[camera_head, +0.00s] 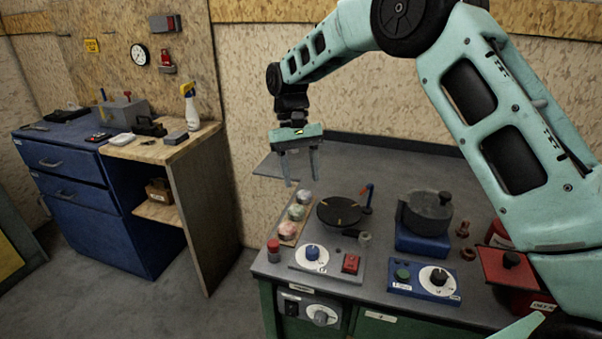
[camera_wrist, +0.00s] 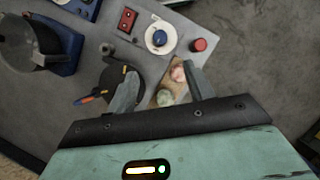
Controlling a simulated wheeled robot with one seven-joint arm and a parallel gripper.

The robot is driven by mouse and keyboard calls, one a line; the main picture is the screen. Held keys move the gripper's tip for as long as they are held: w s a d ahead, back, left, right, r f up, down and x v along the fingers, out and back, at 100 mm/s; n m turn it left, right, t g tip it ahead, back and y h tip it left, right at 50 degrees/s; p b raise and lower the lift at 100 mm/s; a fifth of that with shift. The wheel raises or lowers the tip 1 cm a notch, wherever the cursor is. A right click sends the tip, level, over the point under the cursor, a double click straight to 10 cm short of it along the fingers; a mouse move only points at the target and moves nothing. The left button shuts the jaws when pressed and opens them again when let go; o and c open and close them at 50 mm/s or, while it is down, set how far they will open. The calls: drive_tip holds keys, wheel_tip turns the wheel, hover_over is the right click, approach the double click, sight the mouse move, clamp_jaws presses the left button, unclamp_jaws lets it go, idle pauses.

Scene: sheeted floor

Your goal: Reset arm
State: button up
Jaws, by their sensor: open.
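My gripper (camera_head: 300,167) is at the end of my teal arm, pointing down above the far left part of a grey-topped workbench (camera_head: 330,290). Its two fingers are apart with nothing between them. In the wrist view my gripper (camera_wrist: 160,85) shows its fingers spread above the bench's left side. Below it lie several small round pieces (camera_head: 296,212) on a wooden strip. My gripper touches none of these.
A grey pot (camera_head: 428,212) stands on a blue base. Control panels with a blue knob (camera_head: 312,252), a red switch (camera_head: 350,263) and a red button (camera_head: 273,246) line the front. A red box (camera_head: 508,268) is at right. A blue drawer cabinet (camera_head: 75,185) stands left across open floor.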

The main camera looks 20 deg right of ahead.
idle(0.3)
drive_tip(key=s+a+r+n+t, duration=0.15)
drive_tip(key=s+a, duration=0.25)
drive_tip(key=s, duration=0.5)
drive_tip(key=s+a+r+n+t, duration=0.1)
drive_tip(key=s+a+r+n, duration=0.3)
drive_tip(key=s, duration=0.5)
drive_tip(key=s+d+f+n+t, duration=0.1)
drive_tip(key=s+f, duration=0.1)
drive_tip(key=s, duration=0.6)
drive_tip(key=s+d+f+t, duration=0.1)
drive_tip(key=s, duration=0.7)
drive_tip(key=shift+s+f+n+y, duration=0.2)
drive_tip(key=shift+f+n+y, duration=0.15)
drive_tip(key=shift+y, duration=0.05)
